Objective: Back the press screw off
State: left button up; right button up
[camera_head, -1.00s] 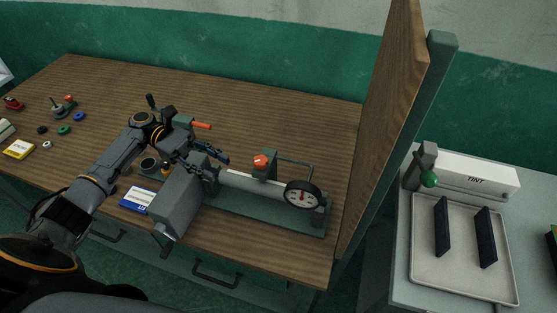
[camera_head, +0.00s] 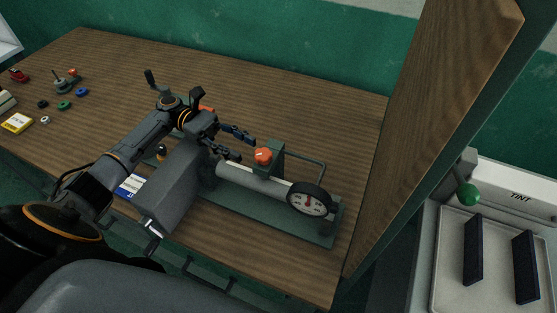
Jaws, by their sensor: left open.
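A bench press fixture with a green base (camera_head: 258,216) stands on the wooden table. It has a grey block at its left (camera_head: 172,190), a pale cylinder (camera_head: 236,178), an orange knob (camera_head: 263,156) on a green post and a round dial gauge (camera_head: 310,198). My left gripper (camera_head: 243,146) is open and empty, with its fingers pointing right above the fixture, just left of the orange knob. A bit of another orange part (camera_head: 207,109) shows behind my left wrist, mostly hidden. I cannot tell which part is the press screw. My right gripper is out of view.
A tall wooden panel (camera_head: 430,130) rises at the table's right edge. Beyond it is a tray (camera_head: 448,270) with two dark plates, near a green knob (camera_head: 467,194). Small coloured rings and a yellow box (camera_head: 17,123) lie at the left. The table's back is clear.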

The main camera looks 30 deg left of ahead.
aim_at(271, 162)
pick_arm(q)
jog(key=d+p, duration=0.1)
jog(key=d, duration=0.2)
jog(key=d+p, duration=0.1)
jog(key=d, duration=0.2)
jog(key=s+d+p, duration=0.1)
jog(key=d+p, duration=0.1)
jog(key=d, duration=0.1)
jog(key=shift+d+r, duration=0.15)
jog(key=shift+d, duration=0.25)
jog(key=shift+s+d, duration=0.1)
jog(key=shift+d, duration=0.4)
grip_shut()
